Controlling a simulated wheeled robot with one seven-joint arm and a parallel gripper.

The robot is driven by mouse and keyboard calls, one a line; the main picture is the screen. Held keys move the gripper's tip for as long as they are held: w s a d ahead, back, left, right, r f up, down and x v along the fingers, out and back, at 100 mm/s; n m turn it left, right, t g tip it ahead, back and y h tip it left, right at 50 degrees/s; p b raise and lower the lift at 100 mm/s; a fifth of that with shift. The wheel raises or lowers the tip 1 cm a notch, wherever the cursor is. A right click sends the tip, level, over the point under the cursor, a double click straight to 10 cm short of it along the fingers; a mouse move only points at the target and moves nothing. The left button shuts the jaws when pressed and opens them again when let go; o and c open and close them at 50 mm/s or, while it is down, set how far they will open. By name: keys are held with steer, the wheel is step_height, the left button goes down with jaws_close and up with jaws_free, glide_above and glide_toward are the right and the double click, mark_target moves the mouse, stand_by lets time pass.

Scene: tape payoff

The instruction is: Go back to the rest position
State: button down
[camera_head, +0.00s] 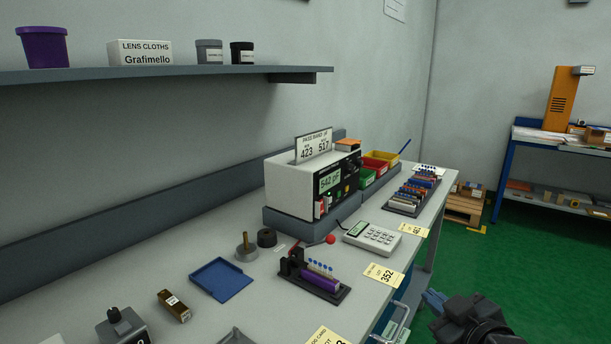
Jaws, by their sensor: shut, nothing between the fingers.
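My gripper (434,299) shows at the bottom right, in front of the bench's front edge and over the green floor. It is dark with blue fingertips, which are together with nothing between them. My gripper is apart from the bench (190,262) and touches nothing that I can see. The rest of my arm runs out of the picture at the bottom.
On the bench stand a tester (296,185), a calculator-like keypad (372,237), a blue tray (221,279), a small fixture (314,281) and coloured bins (376,165). A shelf (170,74) hangs above. Green floor (490,255) lies clear to the right, before another bench (545,135).

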steer(key=s+f+m+h, duration=0.15)
steer(key=s+f, duration=0.35)
steer(key=s, duration=0.7)
steer(key=s+f+m+h, duration=0.1)
steer(key=s+f+m, duration=0.3)
steer(key=s, duration=0.7)
steer(key=s+r, duration=0.3)
steer(key=s, duration=0.8)
steer(key=s+a+r+m, duration=0.1)
steer(key=s+r, duration=0.3)
steer(key=s, duration=0.6)
steer(key=shift+s+r, duration=0.25)
steer(key=shift+s, duration=0.15)
steer(key=shift+f+m, duration=0.1)
steer(key=shift+m, duration=0.15)
